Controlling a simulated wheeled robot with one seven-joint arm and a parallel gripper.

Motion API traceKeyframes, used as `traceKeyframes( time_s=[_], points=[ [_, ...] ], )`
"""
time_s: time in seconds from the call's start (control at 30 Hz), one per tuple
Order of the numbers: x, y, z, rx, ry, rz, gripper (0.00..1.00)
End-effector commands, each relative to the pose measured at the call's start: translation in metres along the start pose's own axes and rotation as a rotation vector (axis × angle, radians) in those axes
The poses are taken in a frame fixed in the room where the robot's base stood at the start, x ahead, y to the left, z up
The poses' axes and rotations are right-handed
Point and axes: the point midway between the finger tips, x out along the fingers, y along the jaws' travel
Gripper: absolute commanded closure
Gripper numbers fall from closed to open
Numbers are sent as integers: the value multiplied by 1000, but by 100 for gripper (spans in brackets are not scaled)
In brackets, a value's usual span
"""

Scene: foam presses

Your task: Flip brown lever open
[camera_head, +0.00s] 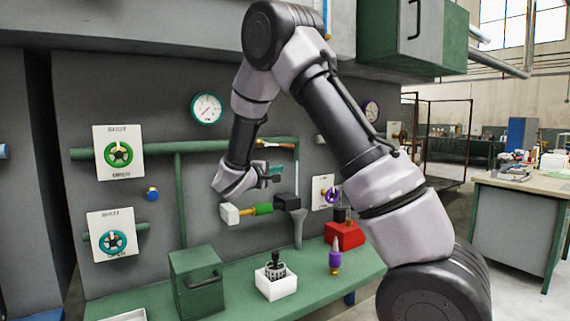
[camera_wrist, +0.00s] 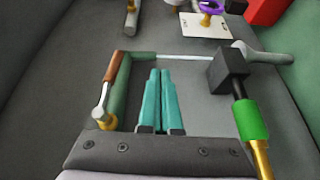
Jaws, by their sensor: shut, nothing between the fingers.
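The brown lever (camera_wrist: 115,66) shows in the wrist view left of my fingers, with a metal arm and a brass pivot (camera_wrist: 107,122) at its lower end. In the head view the lever (camera_head: 268,144) is small, on the green pipe behind my gripper. My gripper (camera_head: 274,171) has teal fingers, close together with nothing between them. In the wrist view the fingers (camera_wrist: 160,75) point at the grey panel, to the right of the lever and apart from it in the picture. Depth between fingers and lever is hard to tell.
A black block (camera_head: 287,202) with a green-sleeved brass rod (camera_head: 264,209) sits just below my gripper; in the wrist view the green sleeve (camera_wrist: 251,119) is close on the right. A green shelf (camera_head: 236,300) holds a white box (camera_head: 276,285), a red box (camera_head: 345,236) and a purple-brass piece (camera_head: 336,258).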

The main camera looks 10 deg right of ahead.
Motion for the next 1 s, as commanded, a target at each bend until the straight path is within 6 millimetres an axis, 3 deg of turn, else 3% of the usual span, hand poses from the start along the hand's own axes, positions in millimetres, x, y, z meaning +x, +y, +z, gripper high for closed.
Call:
traceKeyframes(
  time_s=[0.1,0.3,0.77,0.87,0.97,1.0],
  points=[
    [-22,-7,0,-1,2,-1,100],
    [-47,-16,2,0,1,0,100],
    [-54,-18,3,1,-3,-1,100],
    [-49,-13,15,12,-37,-25,100],
    [-39,-2,51,45,-137,-102,100],
    [-35,3,71,65,-191,-151,100]
  ],
)
